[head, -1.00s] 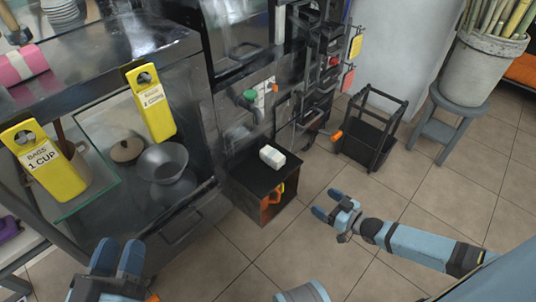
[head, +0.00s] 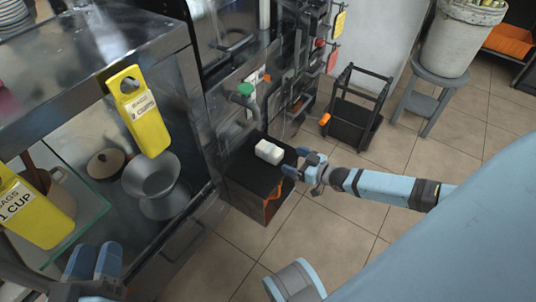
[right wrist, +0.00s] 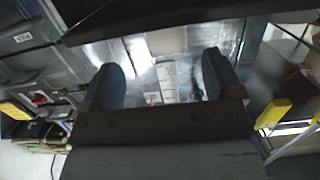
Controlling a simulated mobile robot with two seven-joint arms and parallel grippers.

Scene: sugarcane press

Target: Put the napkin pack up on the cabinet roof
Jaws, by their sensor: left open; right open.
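The white napkin pack (head: 269,152) lies on the dark top of a low box (head: 247,169) beside the press in the head view. My right gripper (head: 294,162) is open and empty just to the right of the pack, its fingers pointing left towards it. I cannot tell whether they touch. In the right wrist view my open fingers (right wrist: 165,75) frame a pale strip that I cannot identify for sure. My left gripper (head: 94,258) is open at the lower left, in front of the cabinet. The cabinet roof (head: 85,55) is a grey metal top at the upper left.
Yellow bag tags (head: 140,112) hang at the cabinet's front edge. Pots and a metal bowl (head: 151,174) stand inside the cabinet. A black wheeled cart (head: 354,112) and a blue-grey stool (head: 430,92) bearing a bucket stand further right. The tiled floor between is clear.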

